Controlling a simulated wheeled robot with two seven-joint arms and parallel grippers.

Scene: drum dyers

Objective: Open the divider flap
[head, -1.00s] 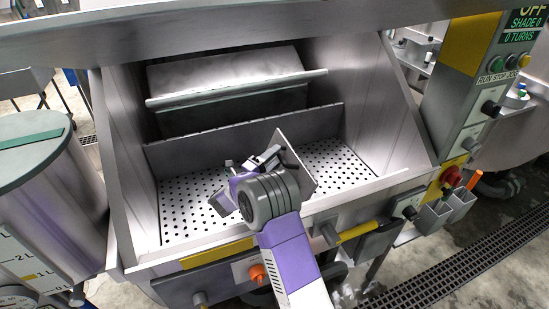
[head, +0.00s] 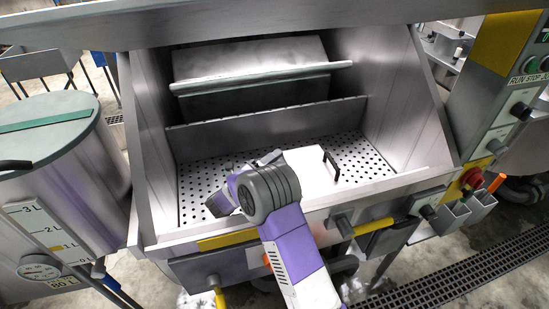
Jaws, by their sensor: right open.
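The divider flap (head: 308,162) is a pale metal plate with a black bar handle (head: 331,165). It shows in the head view above the perforated floor of the steel trough, and looks laid over nearly flat. My right arm and wrist cover its lower left part. My right gripper (head: 252,165) is open, just left of the flap and apart from the handle. Its fingertips are small and partly hidden by the wrist. My left gripper is not in view.
The trough (head: 398,178) has high side walls and a rolled front edge. A lidded steel drum (head: 55,150) stands at the left. A control post (head: 490,95) with knobs and a red button stands at the right. Perforated floor shows free at both sides.

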